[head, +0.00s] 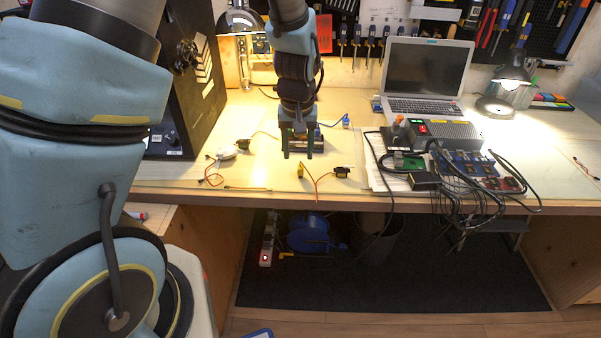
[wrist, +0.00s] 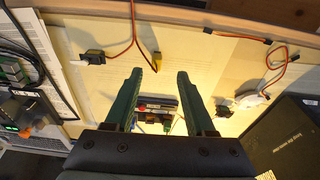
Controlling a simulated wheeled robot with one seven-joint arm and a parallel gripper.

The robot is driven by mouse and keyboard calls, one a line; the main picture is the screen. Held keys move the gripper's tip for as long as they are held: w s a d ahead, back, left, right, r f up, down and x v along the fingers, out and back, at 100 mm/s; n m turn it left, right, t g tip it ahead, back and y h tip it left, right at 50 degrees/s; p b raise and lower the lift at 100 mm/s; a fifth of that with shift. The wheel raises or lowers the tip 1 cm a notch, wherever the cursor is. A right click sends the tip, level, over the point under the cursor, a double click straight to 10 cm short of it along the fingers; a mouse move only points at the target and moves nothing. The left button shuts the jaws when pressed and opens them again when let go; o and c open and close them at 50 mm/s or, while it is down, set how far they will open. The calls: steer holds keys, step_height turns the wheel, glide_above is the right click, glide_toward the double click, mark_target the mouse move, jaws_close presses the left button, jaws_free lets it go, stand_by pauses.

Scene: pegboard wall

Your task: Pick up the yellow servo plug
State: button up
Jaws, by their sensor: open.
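The yellow servo plug (head: 300,171) lies on the bench on a thin red-orange lead that runs to a small black servo (head: 342,172) on its right. In the wrist view the plug (wrist: 157,62) shows just beyond the fingertips, about midway between them, and the servo (wrist: 92,57) is at upper left. My gripper (head: 298,156) points down over the bench behind the plug. In the wrist view my gripper (wrist: 159,74) has its two green fingers apart with nothing held. The height of the fingertips above the bench is hard to tell.
A dark block (wrist: 157,104) stands behind the fingers. A second servo (head: 243,143) and a white round part (head: 227,153) with a lead lie left. A cable-covered board (head: 480,167) and grey box (head: 450,133) stand right. The bench's front edge is close to the plug.

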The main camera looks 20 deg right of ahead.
mark_target(301, 167)
steer(key=shift+w+d+f+p, duration=0.15)
steer(key=shift+f+p, duration=0.15)
steer(key=shift+f, duration=0.6)
steer(key=shift+w+d+f+p, duration=0.15)
steer(key=shift+d+f+p, duration=0.1)
steer(key=shift+f, duration=0.7)
steer(key=shift+w+d+f+p, duration=0.15)
steer(key=shift+f+p, duration=0.15)
steer(key=shift+f, duration=0.6)
jaws_close()
